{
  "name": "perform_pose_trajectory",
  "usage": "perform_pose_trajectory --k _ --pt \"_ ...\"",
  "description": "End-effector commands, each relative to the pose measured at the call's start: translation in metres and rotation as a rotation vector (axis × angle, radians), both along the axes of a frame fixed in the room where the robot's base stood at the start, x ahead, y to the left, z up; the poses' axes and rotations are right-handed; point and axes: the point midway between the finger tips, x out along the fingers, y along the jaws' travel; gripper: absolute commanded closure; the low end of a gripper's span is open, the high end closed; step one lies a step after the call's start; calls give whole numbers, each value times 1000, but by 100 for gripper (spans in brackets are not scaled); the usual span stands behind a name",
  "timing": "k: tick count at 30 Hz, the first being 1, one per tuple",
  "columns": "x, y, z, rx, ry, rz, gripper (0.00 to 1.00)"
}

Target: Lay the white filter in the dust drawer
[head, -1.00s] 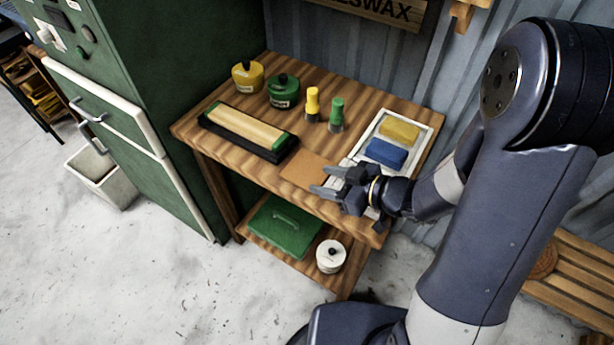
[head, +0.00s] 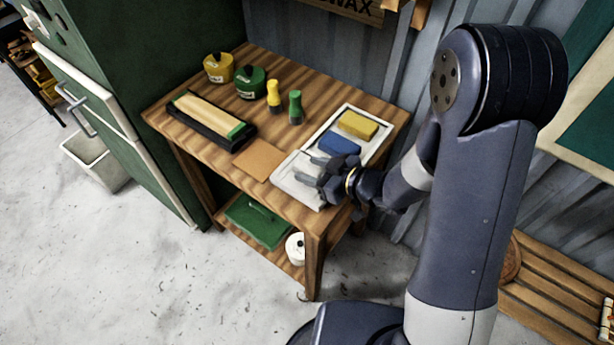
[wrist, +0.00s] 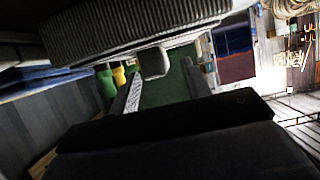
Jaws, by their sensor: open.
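A white block (head: 296,180), which looks like the white filter, lies in the near end of a pale tray (head: 374,152) on the wooden table. My gripper (head: 314,168) is open and level, with its fingers over or beside this block; I cannot tell whether they touch it. The green cabinet (head: 150,110) at left has a white-edged front with handles (head: 76,108).
A blue block (head: 340,146) and a yellow block (head: 358,124) share the tray. A brown square sheet (head: 258,163), a black-framed block (head: 210,118), two bottles and two round tins stand on the table. Floor in front is clear.

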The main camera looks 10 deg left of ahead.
Motion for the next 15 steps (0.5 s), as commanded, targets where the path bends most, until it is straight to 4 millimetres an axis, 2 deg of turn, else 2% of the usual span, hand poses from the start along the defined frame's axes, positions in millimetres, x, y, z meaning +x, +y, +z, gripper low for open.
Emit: perform_pose_trajectory --k 3,6,13,15 --pt "5 14 -6 0 0 2 55" --pt "8 20 -9 -1 0 1 55" --pt "9 21 -9 -1 -2 -1 55" --pt "9 21 -9 -1 -2 -1 59"
